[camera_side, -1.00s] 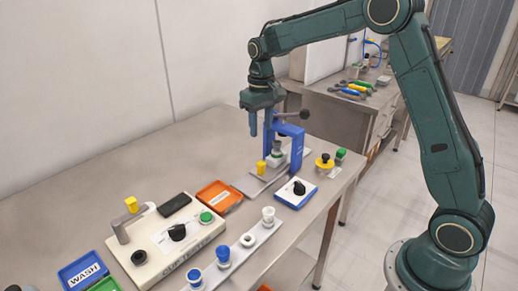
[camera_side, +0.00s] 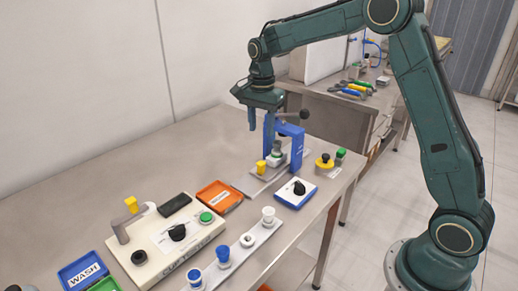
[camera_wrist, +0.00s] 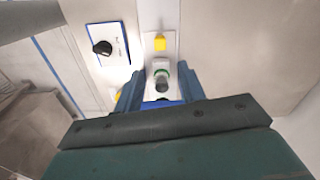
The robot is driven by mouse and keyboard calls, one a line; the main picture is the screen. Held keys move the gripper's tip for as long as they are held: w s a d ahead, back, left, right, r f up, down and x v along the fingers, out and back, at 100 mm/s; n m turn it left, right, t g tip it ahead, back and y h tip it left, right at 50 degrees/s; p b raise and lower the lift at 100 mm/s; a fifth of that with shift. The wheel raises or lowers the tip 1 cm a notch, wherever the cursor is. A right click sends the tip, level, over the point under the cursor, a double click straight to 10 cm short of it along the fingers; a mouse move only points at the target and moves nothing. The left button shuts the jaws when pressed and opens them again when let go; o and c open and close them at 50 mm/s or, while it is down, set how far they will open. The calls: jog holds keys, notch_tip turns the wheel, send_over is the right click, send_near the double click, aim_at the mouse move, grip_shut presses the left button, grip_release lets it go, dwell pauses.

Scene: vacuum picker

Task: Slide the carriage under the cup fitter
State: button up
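The cup fitter (camera_side: 296,148) is a blue upright frame with a black-knobbed lever, standing over a pale rail plate (camera_side: 256,186). A yellow knob (camera_side: 261,168), apparently the carriage's handle, stands on the plate just left of a light block (camera_side: 275,160) at the fitter's foot. The wrist view also shows the yellow knob (camera_wrist: 160,42) and the white block with a dark, green-ringed cylinder (camera_wrist: 162,82). How far the carriage lies under the fitter is unclear. My gripper (camera_side: 260,136) points down above and behind the knob, fingers apart and empty.
A blue-edged switch box (camera_side: 296,192) stands right of the rail, and an orange tray (camera_side: 219,195) left of it. A white cup strip (camera_side: 246,240) runs along the front. The back of the table is clear.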

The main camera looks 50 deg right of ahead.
aim_at(261, 164)
jog(key=shift+m, duration=1)
jog(key=shift+f, duration=0.15)
notch_tip(261, 164, down, 14)
jog(key=shift+r, duration=0.25)
grip_shut()
